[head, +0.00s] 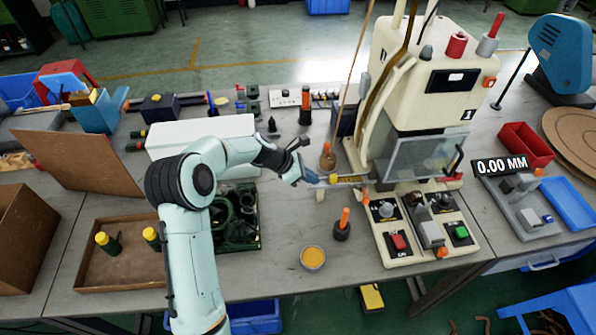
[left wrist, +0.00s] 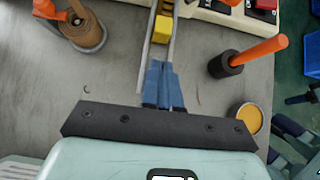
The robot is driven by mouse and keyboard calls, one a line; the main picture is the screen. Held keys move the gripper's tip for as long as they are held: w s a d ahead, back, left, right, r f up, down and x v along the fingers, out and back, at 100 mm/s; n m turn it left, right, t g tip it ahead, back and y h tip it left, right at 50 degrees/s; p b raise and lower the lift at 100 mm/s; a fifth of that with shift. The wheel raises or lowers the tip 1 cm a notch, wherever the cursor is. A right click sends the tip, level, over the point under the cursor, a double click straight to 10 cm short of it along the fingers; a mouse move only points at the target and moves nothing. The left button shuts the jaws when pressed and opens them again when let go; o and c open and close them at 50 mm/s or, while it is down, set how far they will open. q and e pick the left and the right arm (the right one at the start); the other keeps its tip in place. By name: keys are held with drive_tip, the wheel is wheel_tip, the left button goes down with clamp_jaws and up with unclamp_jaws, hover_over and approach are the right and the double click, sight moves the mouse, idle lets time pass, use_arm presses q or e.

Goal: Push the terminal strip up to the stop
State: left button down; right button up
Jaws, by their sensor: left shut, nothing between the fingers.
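A narrow metal guide rail (head: 360,185) runs into the cream moulding machine (head: 440,110). In it lies a brownish-yellow strip (head: 350,180), with a yellow block (head: 334,178) at its near end. In the left wrist view the block (left wrist: 162,29) sits between the rail walls, with the strip (left wrist: 165,6) beyond it, cut off by the frame. My left gripper (head: 312,178) is at the rail's open end. Its blue fingers (left wrist: 161,68) are shut together, empty, and point along the rail, a little short of the block. The strip's far end and the stop cannot be made out.
A wooden spool (left wrist: 86,32) stands left of the rail in the wrist view. An orange-handled tool (head: 342,228) in a black holder and a yellow-filled cup (head: 313,258) stand in front. The control panel (head: 415,230) lies to the right. Bare table surrounds the cup.

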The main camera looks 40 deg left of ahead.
sight(334, 177)
use_arm(q)
drive_tip(key=shift+w+d+r, duration=0.1)
drive_tip(key=shift+w+d, duration=0.35)
drive_tip(key=shift+w, duration=0.2)
drive_tip(key=shift+w+d+r, duration=0.1)
drive_tip(key=shift+w+d, duration=0.35)
drive_tip(key=shift+w, duration=0.15)
use_arm(e)
drive_tip(key=shift+w+r, duration=0.25)
drive_tip(key=shift+r, duration=0.1)
use_arm(q)
drive_tip(key=shift+d, duration=0.1)
use_arm(e)
drive_tip(key=shift+r, duration=0.1)
use_arm(q)
drive_tip(key=shift+w+d+r+p, duration=0.2)
drive_tip(key=shift+w+d+p, duration=0.45)
drive_tip(key=shift+w+p, duration=0.25)
drive_tip(key=shift+w+d+f, duration=0.1)
drive_tip(key=shift+w+d, duration=0.05)
drive_tip(key=shift+w, duration=0.05)
drive_tip(key=shift+f, duration=0.15)
drive_tip(key=shift+s, duration=0.1)
use_arm(e)
drive_tip(key=shift+w+r, duration=0.5)
drive_tip(key=shift+r, duration=0.4)
